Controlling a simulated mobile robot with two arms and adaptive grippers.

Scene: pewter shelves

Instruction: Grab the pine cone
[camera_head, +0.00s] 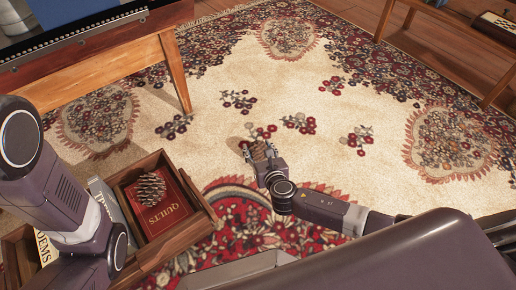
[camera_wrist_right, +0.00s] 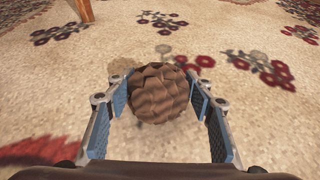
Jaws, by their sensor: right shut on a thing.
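My right gripper (camera_head: 263,155) is over the cream part of the rug in the head view. It is shut on a brown, scaly pine cone (camera_wrist_right: 160,92), which sits between the blue-padded fingers in the right wrist view. In the head view this cone (camera_head: 260,150) is small and partly hidden by the gripper. A second pine cone (camera_head: 150,188) lies on a red book marked "QUILTS" (camera_head: 168,222) in a wooden box at the lower left, apart from the right gripper. My left arm comes in at the left; its fingers do not show.
The wooden box (camera_head: 205,222) has dark walls around the book. A wooden table or bench (camera_head: 175,70) stands at the upper left, with its leg on the patterned rug (camera_head: 300,88). Another wooden frame (camera_head: 388,18) stands at the upper right. The rug's middle is clear.

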